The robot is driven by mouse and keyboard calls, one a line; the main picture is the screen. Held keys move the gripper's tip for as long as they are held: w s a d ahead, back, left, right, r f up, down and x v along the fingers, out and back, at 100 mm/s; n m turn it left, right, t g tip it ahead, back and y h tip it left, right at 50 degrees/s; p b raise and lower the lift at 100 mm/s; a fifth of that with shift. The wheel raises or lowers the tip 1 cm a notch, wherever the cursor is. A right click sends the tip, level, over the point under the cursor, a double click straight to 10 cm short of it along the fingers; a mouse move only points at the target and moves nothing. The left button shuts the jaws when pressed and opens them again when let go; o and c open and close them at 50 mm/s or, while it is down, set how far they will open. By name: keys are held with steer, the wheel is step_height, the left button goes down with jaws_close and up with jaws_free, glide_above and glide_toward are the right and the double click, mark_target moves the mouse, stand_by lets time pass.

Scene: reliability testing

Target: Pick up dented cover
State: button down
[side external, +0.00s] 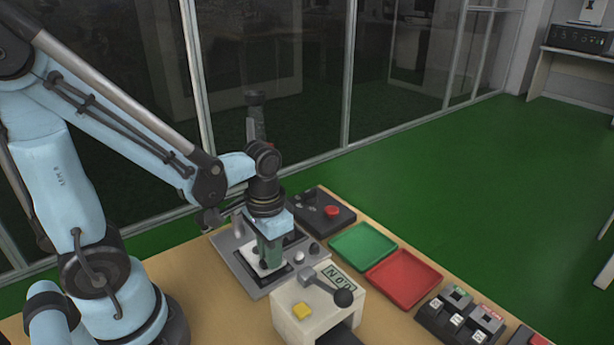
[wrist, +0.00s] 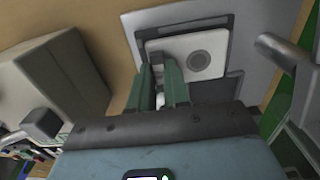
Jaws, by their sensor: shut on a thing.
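The cover is a white square plate with rounded corners and a grey round mark (wrist: 188,46). It lies in a dark frame on a grey fixture (wrist: 232,92). In the side view the white cover (side external: 255,268) shows under my gripper (side external: 269,264), which points straight down. In the wrist view the green fingers of my gripper (wrist: 160,80) reach the cover's near left part, by a small dark grey tab (wrist: 156,60). The jaws are shut on the cover; the exact contact is partly hidden by the fingers. I cannot tell a dent clearly or any lift off the fixture.
A white box with a black-knobbed lever (side external: 300,305) stands close in front of the fixture. A green tray (side external: 362,246) and a red tray (side external: 403,278) lie to the right. A dark box with a red button (side external: 322,212) is behind. Switch blocks (side external: 460,315) stand at the right.

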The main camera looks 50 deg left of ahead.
steer(key=shift+r, duration=2.35)
steer(key=shift+w, duration=0.1)
